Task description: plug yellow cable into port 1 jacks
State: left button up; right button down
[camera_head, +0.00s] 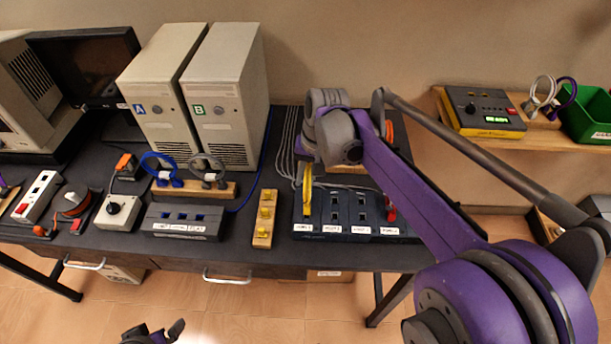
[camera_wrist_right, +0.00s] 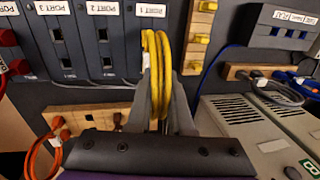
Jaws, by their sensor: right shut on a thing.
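The yellow cable (camera_head: 307,188) is a coiled loop, upright over the leftmost unit of the dark port block (camera_head: 333,220). My right gripper (camera_wrist_right: 158,75) is shut on the yellow cable (camera_wrist_right: 166,50); in the head view its fingers are mostly hidden by my wrist. In the right wrist view the PORT 1 label (camera_wrist_right: 151,11) shows upside down, just beyond the cable's end. The cable and fingers cover the PORT 1 jacks, so I cannot tell whether the plugs touch or enter them. My left gripper (camera_head: 152,334) is partly cut off at the bottom edge; its jaw opening is unclear.
Left of the port block stand a wooden strip with yellow jacks (camera_head: 265,218) and a dark box (camera_head: 183,222). A red plug (camera_head: 391,213) sits at the block's right end. Orange cable (camera_wrist_right: 45,150) and grey cables lie behind the block. Two beige computer towers (camera_head: 228,95) stand behind.

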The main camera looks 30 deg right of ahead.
aim_at(309, 168)
pick_arm(q)
jog(key=shift+s+f+b, duration=0.1)
jog(key=shift+f+b, duration=0.2)
jog(key=shift+f, duration=0.1)
pick_arm(e)
jog(key=shift+f, duration=0.7)
dwell(1.2)
dwell(0.4)
jog(key=shift+c, duration=0.5)
grip_release()
dwell(0.3)
jog(key=shift+s+d+r+p, duration=0.1)
jog(key=shift+d+r+p, duration=0.1)
jog(key=shift+r+p, duration=0.8)
jog(key=shift+s+d+r+p, duration=0.15)
jog(key=shift+r+p, duration=0.35)
jog(key=shift+r, duration=1)
jog(key=shift+s+d+r+p, duration=0.1)
jog(key=shift+d+r+p, duration=0.1)
jog(key=shift+r+p, duration=0.8)
pick_arm(q)
notch_tip(309, 168, up, 6)
jog(key=w, duration=0.2)
jog(key=shift+b, duration=0.3)
pick_arm(e)
jog(key=shift+r, duration=0.2)
pick_arm(q)
jog(key=shift+f, duration=0.1)
